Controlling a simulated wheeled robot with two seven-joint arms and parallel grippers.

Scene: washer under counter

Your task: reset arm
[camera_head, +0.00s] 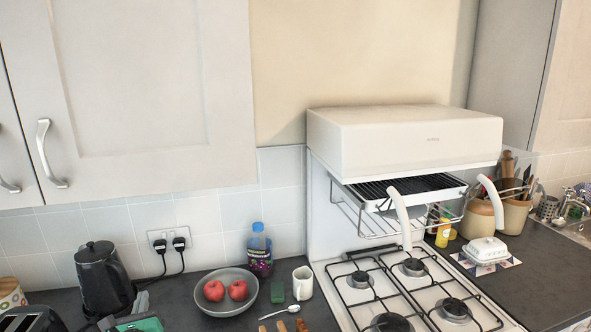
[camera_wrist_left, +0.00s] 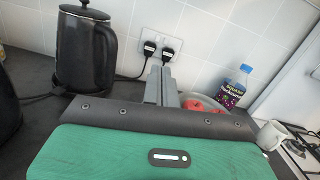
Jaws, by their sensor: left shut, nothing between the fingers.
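My left gripper (camera_head: 141,302) shows at the bottom left of the head view, low over the dark counter, with part of its green and grey body in frame. In the left wrist view, its two grey fingers (camera_wrist_left: 160,87) are together with nothing between them. They point toward the wall sockets, between the black kettle (camera_wrist_left: 86,48) and the bowl of red apples. My right gripper is in neither view.
The kettle (camera_head: 103,276) stands left of my left gripper. The grey apple bowl (camera_head: 226,304), a purple bottle (camera_head: 259,252) and a white mug (camera_head: 302,283) stand to its right. A gas hob (camera_head: 384,287) lies farther right. Wall cupboards (camera_head: 140,90) hang above.

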